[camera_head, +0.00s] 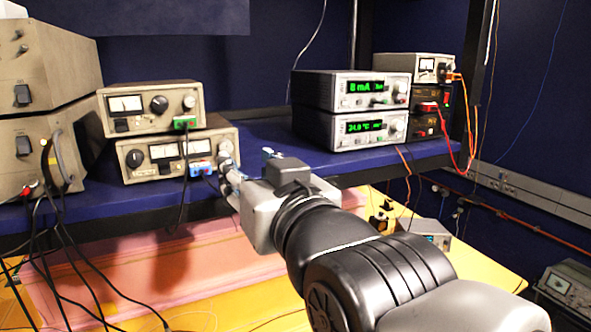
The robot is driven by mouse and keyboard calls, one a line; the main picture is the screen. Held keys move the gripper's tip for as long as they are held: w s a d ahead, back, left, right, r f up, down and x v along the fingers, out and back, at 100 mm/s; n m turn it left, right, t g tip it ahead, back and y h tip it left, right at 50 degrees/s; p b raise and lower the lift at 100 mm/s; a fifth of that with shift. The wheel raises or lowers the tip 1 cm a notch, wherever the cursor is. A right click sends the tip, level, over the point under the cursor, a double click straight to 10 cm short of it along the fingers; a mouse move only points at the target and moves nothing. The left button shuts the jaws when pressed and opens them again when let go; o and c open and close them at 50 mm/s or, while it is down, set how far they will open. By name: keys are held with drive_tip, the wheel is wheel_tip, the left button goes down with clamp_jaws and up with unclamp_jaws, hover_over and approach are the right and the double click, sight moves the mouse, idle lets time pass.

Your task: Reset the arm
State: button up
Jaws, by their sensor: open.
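My gripper (246,164) is at the end of my arm, which reaches in from the lower right. It is in front of the blue shelf (262,131), near the right end of the lower beige meter unit (145,172). Its fingers point away from the camera and are spread apart. I see nothing held between them. The wrist body hides part of the shelf edge and of the area behind it. I cannot tell from this view how far the fingertips are from the meter unit.
Another beige meter unit (140,118) sits on top. Two silver displays (312,92) are stacked at right, beside more stacked devices (398,70) with red cables. Large grey boxes (58,75) stand at left. Black cables (75,262) hang over the pink panel (195,265) below.

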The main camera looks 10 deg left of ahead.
drive_tip(key=d+f+m+g+h+b, duration=0.1)
drive_tip(key=d+f+h+b, duration=0.1)
drive_tip(key=d+f, duration=0.35)
drive_tip(key=d+f+m+g+h+b, duration=0.1)
drive_tip(key=d+f+h+b, duration=0.15)
drive_tip(key=f, duration=0.55)
drive_tip(key=s+d+f+m+g+h+b, duration=0.1)
drive_tip(key=s+d+f+g+b, duration=0.1)
drive_tip(key=s+d+f, duration=0.3)
drive_tip(key=s+d+f+m+g+h+b, duration=0.1)
drive_tip(key=s+d+f, duration=0.5)
drive_tip(key=f, duration=0.8)
drive_tip(key=s+d+f+m+g+h+b, duration=0.2)
drive_tip(key=s+d+f+g+b, duration=0.3)
drive_tip(key=f, duration=0.4)
drive_tip(key=shift+s+d+f+h+b, duration=0.3)
drive_tip(key=shift+s+d+h+b, duration=0.3)
drive_tip(key=shift+b, duration=0.1)
